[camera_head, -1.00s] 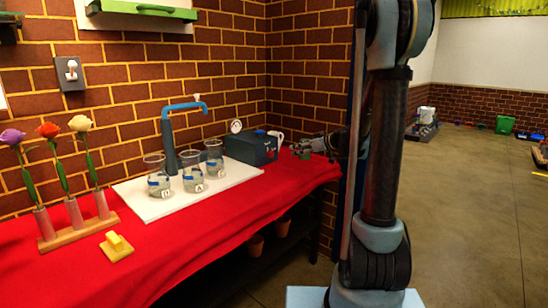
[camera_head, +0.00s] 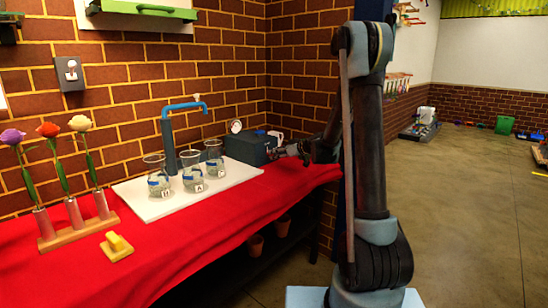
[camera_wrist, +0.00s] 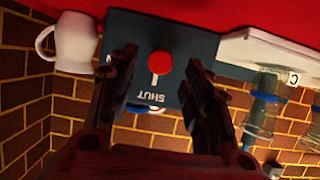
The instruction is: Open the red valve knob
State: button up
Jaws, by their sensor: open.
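The red valve knob (camera_wrist: 159,64) is on the face of a dark blue-grey box (camera_wrist: 190,42), which shows upside down in the wrist view. A white pointer line runs from the knob toward the word SHUT. In the head view the box (camera_head: 248,149) stands at the right end of the red table; the knob cannot be made out there. My gripper (camera_wrist: 160,60) is open, with one finger on each side of the knob. Whether a finger touches it I cannot tell. In the head view my gripper (camera_head: 279,152) is at the box's right side.
A white mug (camera_wrist: 75,42) is beside the box. A flower rack (camera_head: 80,231) and a yellow block (camera_head: 116,245) are at far left. A brick wall is behind.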

jog(key=shift+x, duration=1.7)
jog(key=shift+c, duration=0.2)
jog(key=c, duration=1)
